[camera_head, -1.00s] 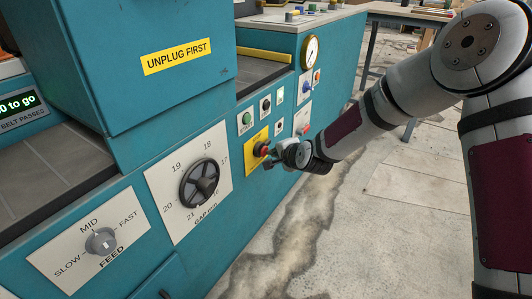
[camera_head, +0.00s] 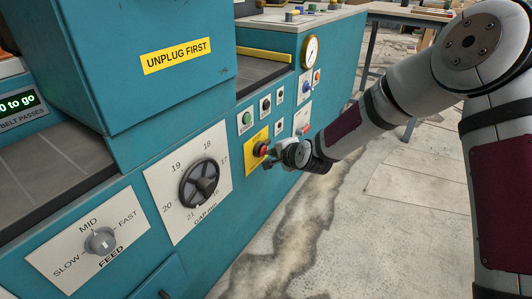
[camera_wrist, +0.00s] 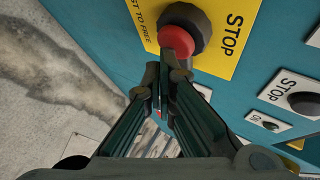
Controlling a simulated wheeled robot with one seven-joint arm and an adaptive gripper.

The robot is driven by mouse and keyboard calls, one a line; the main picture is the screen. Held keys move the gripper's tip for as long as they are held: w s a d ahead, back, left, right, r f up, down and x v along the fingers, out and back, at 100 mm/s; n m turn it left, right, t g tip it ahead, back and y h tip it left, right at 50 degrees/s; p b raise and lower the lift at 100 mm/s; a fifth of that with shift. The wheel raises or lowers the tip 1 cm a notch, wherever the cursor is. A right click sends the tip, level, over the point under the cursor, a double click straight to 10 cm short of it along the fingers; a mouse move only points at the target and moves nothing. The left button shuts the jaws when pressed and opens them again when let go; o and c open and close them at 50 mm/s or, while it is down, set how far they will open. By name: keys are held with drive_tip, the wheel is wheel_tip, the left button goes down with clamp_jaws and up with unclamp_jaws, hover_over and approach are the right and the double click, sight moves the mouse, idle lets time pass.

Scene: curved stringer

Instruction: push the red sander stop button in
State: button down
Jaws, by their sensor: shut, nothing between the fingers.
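The red stop button (camera_head: 262,149) sits in a dark collar on a yellow plate (camera_head: 250,155) on the teal sander's front. In the wrist view the red button (camera_wrist: 177,41) is at the top centre, on the yellow plate (camera_wrist: 236,57) lettered STOP. My gripper (camera_wrist: 166,75) is shut and empty. Its fingertips lie just below the button in the wrist view; I cannot tell whether they touch it. In the head view my gripper (camera_head: 270,162) is beside the button, at its lower right.
A green start button (camera_head: 247,118) and a black button (camera_head: 265,106) are above the yellow plate. The gap handwheel (camera_head: 199,184) and feed knob (camera_head: 101,241) are to the left. In the wrist view, a dark STOP button (camera_wrist: 305,103) is at right. Open floor (camera_head: 330,225) lies to the right.

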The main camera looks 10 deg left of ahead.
drive_tip(key=shift+s+d, duration=0.2)
drive_tip(key=shift+d, duration=0.45)
drive_tip(key=d, duration=0.1)
drive_tip(key=s+d, duration=0.1)
drive_tip(key=d, duration=0.2)
drive_tip(key=shift+s+d+b, duration=0.35)
drive_tip(key=shift+b, duration=0.05)
